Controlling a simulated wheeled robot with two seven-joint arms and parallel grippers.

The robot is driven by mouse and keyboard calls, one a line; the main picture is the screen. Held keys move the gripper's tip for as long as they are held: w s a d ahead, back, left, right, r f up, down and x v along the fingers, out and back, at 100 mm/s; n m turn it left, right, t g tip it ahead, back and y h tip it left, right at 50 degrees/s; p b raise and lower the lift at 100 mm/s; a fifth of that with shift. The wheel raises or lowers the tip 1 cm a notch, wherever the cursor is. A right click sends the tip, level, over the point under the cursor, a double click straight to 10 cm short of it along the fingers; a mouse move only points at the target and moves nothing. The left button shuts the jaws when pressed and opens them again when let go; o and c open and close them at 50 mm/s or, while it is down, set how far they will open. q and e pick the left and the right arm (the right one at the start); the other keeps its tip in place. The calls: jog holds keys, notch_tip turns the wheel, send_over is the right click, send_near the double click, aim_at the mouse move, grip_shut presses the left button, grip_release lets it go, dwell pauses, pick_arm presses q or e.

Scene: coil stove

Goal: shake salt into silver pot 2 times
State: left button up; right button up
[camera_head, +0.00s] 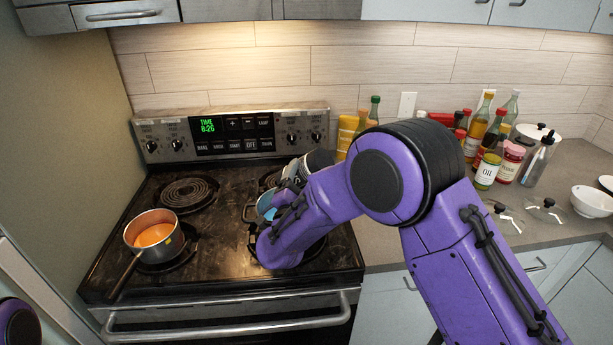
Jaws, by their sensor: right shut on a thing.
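A silver-grey pot (137,233) with orange contents and a long handle stands on the front left burner. My right arm reaches over the right side of the stove. My right gripper (300,172) is beyond the wrist, over the right burners, mostly hidden by my own arm. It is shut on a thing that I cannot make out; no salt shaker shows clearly. A light blue pan (265,206) shows partly beside my right wrist, on the right of the stove. My left gripper is out of view; only a bit of purple arm shows at the lower left.
The back left burner (188,193) is bare. Several bottles and jars, including an oil jar (487,171), crowd the counter (440,225) to the right. A white bowl (591,202) stands at the far right. A wall (70,130) closes the stove's left side.

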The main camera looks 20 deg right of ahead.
aim_at(305, 159)
jog(key=shift+r, duration=0.1)
dwell(0.3)
jog(key=shift+r+p, duration=0.6)
jog(key=shift+r, duration=0.15)
jog(key=shift+r+p, duration=1.05)
jog(key=shift+r, duration=0.5)
